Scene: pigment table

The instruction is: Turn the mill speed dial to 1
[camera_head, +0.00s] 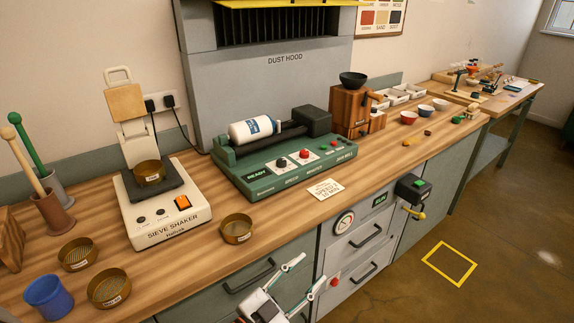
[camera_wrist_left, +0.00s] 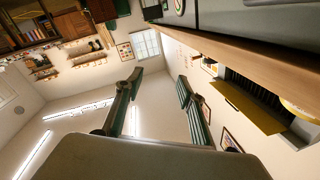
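The green jar mill (camera_head: 245,178) stands on the wooden bench with a white jar (camera_head: 252,129) lying on its rollers. Its front panel carries a black knob (camera_head: 282,162) above the word SPEED and a red knob (camera_head: 304,154) above MINUTES. The pointer setting is too small to read. My left gripper (camera_head: 308,276) is open and empty, in front of the bench drawers and below the mill, well apart from the knobs. Its two spread fingers also show in the left wrist view (camera_wrist_left: 160,95), with nothing between them. My right gripper is not in view.
A sieve shaker (camera_head: 170,228) stands left of the mill, with a brass sieve (camera_head: 237,229) near the bench edge. A paper card (camera_head: 325,189) lies before the mill. A dust hood (camera_head: 285,85) rises behind it.

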